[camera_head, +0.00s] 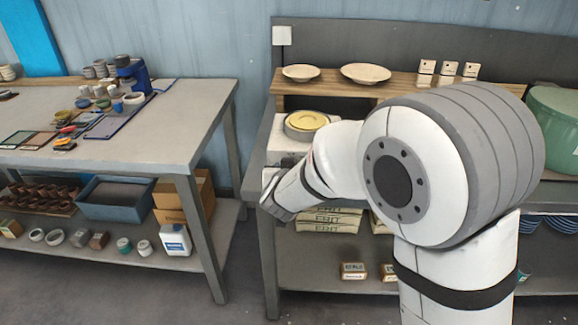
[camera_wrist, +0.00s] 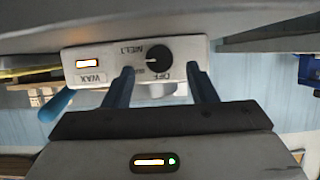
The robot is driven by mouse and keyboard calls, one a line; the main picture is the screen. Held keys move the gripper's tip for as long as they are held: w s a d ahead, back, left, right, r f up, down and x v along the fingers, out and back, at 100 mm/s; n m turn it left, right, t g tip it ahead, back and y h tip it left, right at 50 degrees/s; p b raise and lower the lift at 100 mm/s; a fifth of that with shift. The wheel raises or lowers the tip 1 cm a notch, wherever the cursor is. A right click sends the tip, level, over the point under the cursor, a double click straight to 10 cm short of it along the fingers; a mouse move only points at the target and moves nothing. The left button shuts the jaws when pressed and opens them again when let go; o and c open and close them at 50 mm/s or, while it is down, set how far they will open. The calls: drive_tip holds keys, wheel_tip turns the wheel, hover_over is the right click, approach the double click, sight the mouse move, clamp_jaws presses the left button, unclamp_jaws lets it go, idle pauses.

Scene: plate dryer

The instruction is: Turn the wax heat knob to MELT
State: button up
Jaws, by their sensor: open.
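The wax heat knob (camera_wrist: 158,58) is a round black dial on a white panel (camera_wrist: 88,52), seen upside down in the wrist view. The panel reads WAX, with MELT left of the knob and OFF below it; another small label is partly hidden. A pale pointer mark on the knob points left, but its exact setting is hard to tell. My gripper (camera_wrist: 160,69) is open, one finger on each side of the knob, with visible gaps. Contact is not seen. In the head view the wax pot (camera_head: 306,121) with yellow wax shows behind my wrist; the knob is hidden.
A wooden shelf (camera_head: 330,87) with two plates stands behind the pot. A green tub (camera_head: 556,125) is at right. The left table (camera_head: 180,125) holds cups and tools. Boxes sit on the shelf below my arm. Floor shows between the tables.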

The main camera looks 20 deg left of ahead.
drive_tip(key=shift+x, duration=1.65)
drive_tip(key=shift+c, duration=0.2)
drive_tip(key=c, duration=0.9)
